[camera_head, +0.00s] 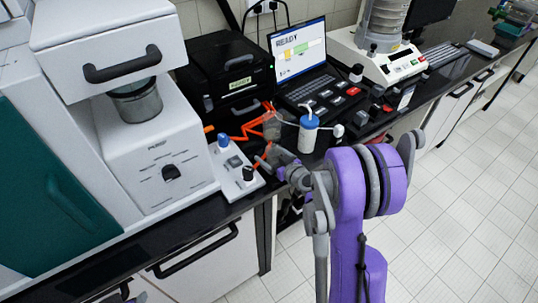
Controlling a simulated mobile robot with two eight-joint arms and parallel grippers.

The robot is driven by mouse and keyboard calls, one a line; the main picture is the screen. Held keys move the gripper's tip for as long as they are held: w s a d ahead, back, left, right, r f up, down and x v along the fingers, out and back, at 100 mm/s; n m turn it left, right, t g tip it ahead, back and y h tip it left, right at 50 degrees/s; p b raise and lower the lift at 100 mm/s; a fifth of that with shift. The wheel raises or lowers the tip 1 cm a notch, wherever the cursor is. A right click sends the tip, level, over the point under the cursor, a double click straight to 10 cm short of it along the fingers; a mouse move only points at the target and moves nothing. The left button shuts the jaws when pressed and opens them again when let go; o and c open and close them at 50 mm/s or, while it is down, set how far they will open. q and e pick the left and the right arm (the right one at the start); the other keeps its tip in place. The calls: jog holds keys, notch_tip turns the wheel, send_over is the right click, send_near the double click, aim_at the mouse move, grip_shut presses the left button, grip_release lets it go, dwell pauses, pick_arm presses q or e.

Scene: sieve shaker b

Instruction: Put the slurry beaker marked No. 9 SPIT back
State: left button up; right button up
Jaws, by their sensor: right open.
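A small clear beaker (271,127) stands on the black bench beside orange-red parts. I cannot read any marking on it, so I cannot tell whether it is No. 9 SPIT. My right gripper (268,158) is open at the end of my purple arm. It is on the near side of the beaker, and I cannot tell whether they touch. My left gripper does not show clearly.
A white bottle with a blue cap (308,132) stands close to the right of my right gripper. A white control box (232,168) is to its left. A laptop (299,57), a black case (225,72) and a white sieve-stack machine (378,65) stand behind.

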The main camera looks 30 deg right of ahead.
jog(key=v, duration=1)
jog(key=shift+s, duration=0.35)
jog(key=shift+s+a+r, duration=0.15)
jog(key=shift+a, duration=0.1)
jog(key=s+a+g+y, duration=0.1)
jog(key=s+a+g, duration=0.2)
jog(key=a, duration=0.4)
jog(key=s+a+g+y, duration=0.1)
jog(key=s+a+g, duration=0.2)
jog(key=a, duration=0.3)
jog(key=s+a+m+g+h, duration=0.1)
jog(key=s+g+h, duration=0.1)
jog(key=s, duration=0.8)
jog(key=shift+a+r+g+h, duration=0.4)
jog(key=shift+r+h, duration=0.05)
jog(key=shift+h, duration=0.15)
jog(key=shift+s, duration=0.1)
